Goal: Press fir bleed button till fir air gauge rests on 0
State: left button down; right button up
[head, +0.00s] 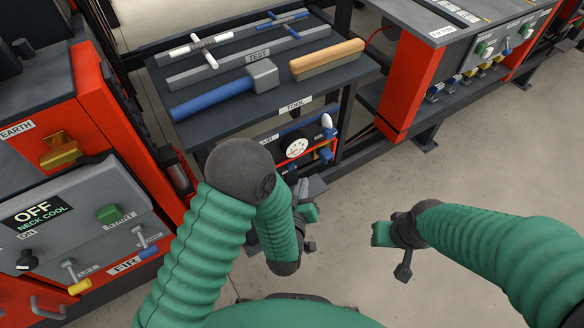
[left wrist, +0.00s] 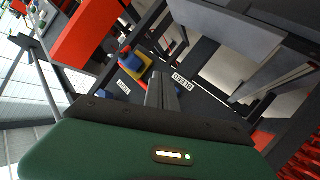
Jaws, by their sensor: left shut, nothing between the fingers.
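The round white air gauge (head: 296,148) is on a panel under the tool bench in the head view; its needle is too small to read surely. A label that seems to read BLEED (left wrist: 182,82) is in the left wrist view, just beyond my fingers. I cannot make out the bleed button itself. My left gripper (head: 312,187) is in front of and below the gauge panel, its fingers shut and empty; they also show in the left wrist view (left wrist: 161,92). I cannot tell whether they touch anything. My right gripper (head: 382,234) hangs over clear floor, away from the panel.
A red post (head: 412,75) is at right. A blue-and-yellow fitting (left wrist: 132,62) lies left of my fingers.

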aim_at(291, 167)
pick_arm(q)
jog(key=shift+w+a, duration=0.8)
jog(key=shift+w, duration=0.3)
dwell(1.2)
jog(key=shift+w+a+r, duration=0.1)
jog(key=shift+w+a, duration=0.1)
jog(key=shift+w, duration=0.1)
jog(key=shift+w+a, duration=0.3)
jog(key=shift+w, duration=0.1)
dwell(0.9)
jog(key=shift+s+d, duration=0.55)
jog(key=shift+s, duration=0.2)
